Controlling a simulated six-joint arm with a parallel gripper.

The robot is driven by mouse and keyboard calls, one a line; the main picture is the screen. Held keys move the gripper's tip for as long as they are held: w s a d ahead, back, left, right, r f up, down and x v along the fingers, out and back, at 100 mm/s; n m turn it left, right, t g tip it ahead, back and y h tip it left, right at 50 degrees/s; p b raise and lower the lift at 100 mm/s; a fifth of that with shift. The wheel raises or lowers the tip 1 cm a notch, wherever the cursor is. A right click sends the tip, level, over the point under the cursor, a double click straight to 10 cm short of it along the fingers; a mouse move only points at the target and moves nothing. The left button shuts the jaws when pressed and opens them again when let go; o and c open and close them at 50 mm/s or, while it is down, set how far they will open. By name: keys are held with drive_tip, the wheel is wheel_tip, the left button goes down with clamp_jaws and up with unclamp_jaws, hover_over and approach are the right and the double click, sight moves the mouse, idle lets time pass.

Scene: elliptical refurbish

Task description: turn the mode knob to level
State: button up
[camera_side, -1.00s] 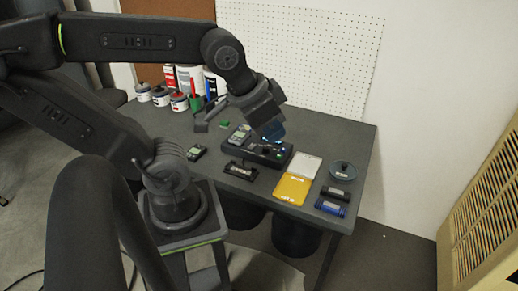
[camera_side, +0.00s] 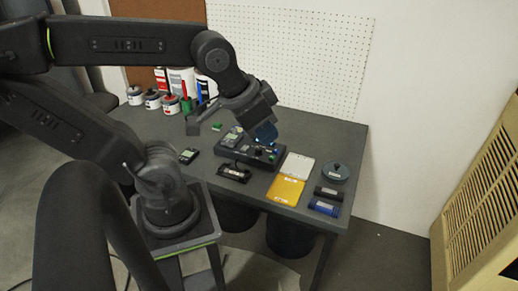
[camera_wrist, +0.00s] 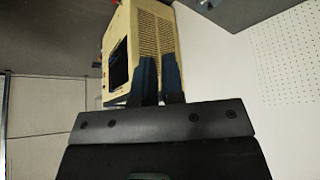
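A dark control box (camera_side: 235,154) lies on the grey bench in the side view, with small blue and green spots on its top. The mode knob cannot be told apart for sure at this size. My gripper (camera_side: 266,139) points down with its bluish fingers over the right part of the box. Whether the fingertips touch anything there is unclear. In the wrist view my gripper's two fingers (camera_wrist: 160,62) stand close together with a narrow gap. No knob shows between them, and the box is not recognisable in that view.
A grey meter (camera_side: 232,136) stands by the box. A dark labelled module (camera_side: 234,173) lies in front. A yellow tray (camera_side: 285,191), a white tray (camera_side: 298,166), a round grey dish (camera_side: 335,173) and a blue block (camera_side: 323,208) lie right. Several cans (camera_side: 153,99) stand back left.

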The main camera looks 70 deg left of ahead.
drive_tip(key=o, duration=0.6)
drive_tip(key=w+a+n, duration=0.1)
drive_tip(key=w+a, duration=0.1)
drive_tip(key=w+a+n+g, duration=0.1)
drive_tip(key=w+a, duration=0.1)
drive_tip(key=w, duration=0.1)
drive_tip(key=w+a+f+n+y, duration=0.1)
drive_tip(key=w+a, duration=0.1)
drive_tip(key=a, duration=0.1)
drive_tip(key=shift+w+n+g, duration=0.35)
drive_tip(key=shift+n+g, duration=0.05)
drive_tip(key=shift+o, duration=1.1)
drive_tip(key=w+a+f+n+g, duration=0.1)
drive_tip(key=w+a+f+n, duration=0.2)
drive_tip(key=a, duration=0.7)
drive_tip(key=shift+w+f+n+g, duration=0.35)
drive_tip(key=shift+w+f, duration=0.35)
drive_tip(key=shift+w, duration=0.5)
drive_tip(key=n+g+h, duration=0.1)
drive_tip(key=n+g, duration=0.1)
drive_tip(key=n, duration=0.4)
approach(259, 149)
wheel_tip(259, 149, down, 9)
drive_tip(key=shift+a+f, duration=0.1)
drive_tip(key=shift+a, duration=0.05)
drive_tip(key=c, duration=0.9)
